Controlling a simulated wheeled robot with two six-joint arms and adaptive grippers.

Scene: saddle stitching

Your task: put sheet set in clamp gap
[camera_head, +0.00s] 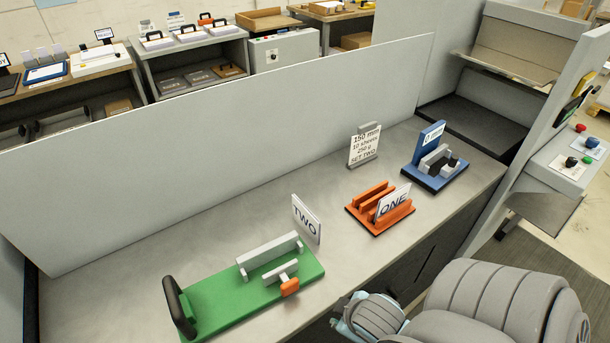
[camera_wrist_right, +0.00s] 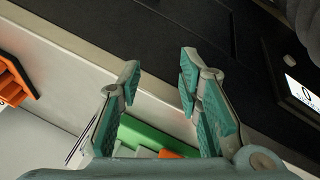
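A white panel marked ONE (camera_head: 394,201) stands in the slotted orange rack (camera_head: 368,222). A white panel marked TWO (camera_head: 306,220) stands tilted at the far end of the green-based clamp (camera_head: 215,300); I cannot tell what supports it. The clamp has a long grey bar (camera_head: 268,255), a shorter grey bar (camera_head: 280,272) with an orange knob, and a narrow gap between the bars. My right gripper (camera_wrist_right: 155,80) is open and empty above the table's front edge, with the clamp's green base (camera_wrist_right: 145,135) below. My left gripper is not in view.
A sign reading SET TWO (camera_head: 364,147) stands behind the orange rack. A blue device (camera_head: 430,165) is to the right. A tall grey partition (camera_head: 220,150) runs along the table's back. Bare table (camera_head: 110,300) lies left of the clamp.

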